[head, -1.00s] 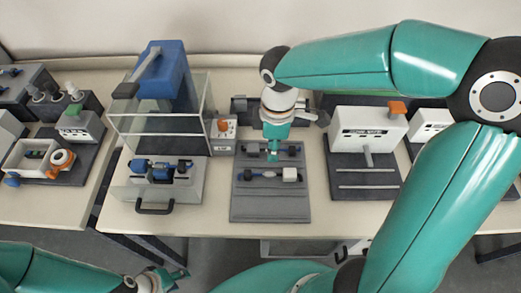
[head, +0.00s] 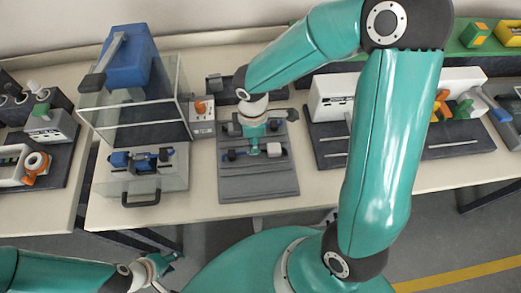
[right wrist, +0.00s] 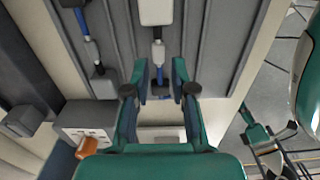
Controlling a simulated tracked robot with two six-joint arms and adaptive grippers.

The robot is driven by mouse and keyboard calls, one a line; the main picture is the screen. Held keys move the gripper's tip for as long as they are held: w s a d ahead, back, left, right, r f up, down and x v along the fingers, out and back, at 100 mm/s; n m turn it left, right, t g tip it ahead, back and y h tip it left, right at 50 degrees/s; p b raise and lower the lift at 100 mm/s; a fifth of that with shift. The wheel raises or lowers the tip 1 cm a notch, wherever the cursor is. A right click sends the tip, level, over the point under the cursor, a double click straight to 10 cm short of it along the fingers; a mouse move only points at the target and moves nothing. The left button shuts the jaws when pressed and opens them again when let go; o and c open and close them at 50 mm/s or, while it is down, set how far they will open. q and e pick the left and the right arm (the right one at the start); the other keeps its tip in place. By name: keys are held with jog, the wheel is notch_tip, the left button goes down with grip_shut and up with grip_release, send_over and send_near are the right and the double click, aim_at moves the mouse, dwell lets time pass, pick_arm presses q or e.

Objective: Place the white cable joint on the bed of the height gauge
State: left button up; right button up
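The white cable joint, a thin piece with a white block (head: 273,148) at its right end, lies in the front row of a grey holder (head: 258,187). In the right wrist view its white block (right wrist: 157,12) is at the top, with a thin blue and dark part below it. My right gripper (head: 256,150) is over the holder. In the right wrist view its open fingers (right wrist: 161,82) are on either side of the joint's blue part; contact is not clear. My left gripper (head: 165,263) is low at the front, too small to read. I cannot tell which device is the height gauge.
A glass-walled box with a blue press (head: 135,62) stands left of the holder. A small box with an orange button (head: 201,116) is between them. White devices on dark bases (head: 335,98) stand to the right. Another joint (right wrist: 86,35) lies in the holder's back row.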

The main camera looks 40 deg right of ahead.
jog(key=shift+w+f, duration=0.1)
jog(key=shift+f, duration=2.3)
grip_shut()
